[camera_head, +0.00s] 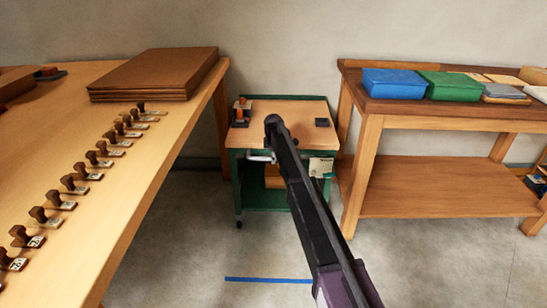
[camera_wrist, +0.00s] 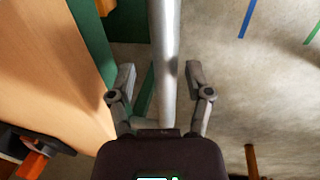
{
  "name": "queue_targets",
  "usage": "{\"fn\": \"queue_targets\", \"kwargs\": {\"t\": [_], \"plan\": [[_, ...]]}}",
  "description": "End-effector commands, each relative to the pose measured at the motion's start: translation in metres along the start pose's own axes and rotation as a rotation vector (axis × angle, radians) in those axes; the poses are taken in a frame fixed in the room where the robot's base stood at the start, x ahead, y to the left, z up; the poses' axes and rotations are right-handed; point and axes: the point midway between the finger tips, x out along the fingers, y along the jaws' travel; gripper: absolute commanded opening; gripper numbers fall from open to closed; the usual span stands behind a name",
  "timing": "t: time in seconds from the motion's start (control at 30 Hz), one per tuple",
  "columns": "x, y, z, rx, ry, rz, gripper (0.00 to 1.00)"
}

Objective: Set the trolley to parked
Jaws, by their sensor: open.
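The trolley (camera_head: 291,107) is a green-framed cart with a wooden top, standing against the wall between two tables. Its grey tubular handle (camera_head: 262,156) shows at its front left; my arm hides part of the trolley's front. In the wrist view, the wooden top (camera_wrist: 45,75) is at left and the handle bar (camera_wrist: 164,45) runs down the middle. My gripper (camera_wrist: 160,74) is open, with one finger on each side of the bar and a gap visible on both sides. A green and white card (camera_head: 321,167) is on the trolley's front right.
A blue floor line (camera_head: 268,280) lies in front of the trolley. The long left table (camera_head: 95,195) carries a row of stamps and brown boards (camera_head: 155,75). The right table (camera_head: 440,112) holds blue (camera_head: 394,83) and green boxes (camera_head: 449,86). Open floor lies between the tables.

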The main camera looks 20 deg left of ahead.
Motion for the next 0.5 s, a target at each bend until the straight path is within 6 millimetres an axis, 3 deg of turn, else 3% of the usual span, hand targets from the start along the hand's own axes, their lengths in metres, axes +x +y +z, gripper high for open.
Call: {"fn": "queue_targets", "kwargs": {"t": [0.27, 0.5], "plan": [[-0.002, -0.011, 0.001, 0.000, 0.000, -0.001, 0.65], [-0.007, -0.037, 0.001, -0.001, 0.000, -0.003, 0.65]]}}
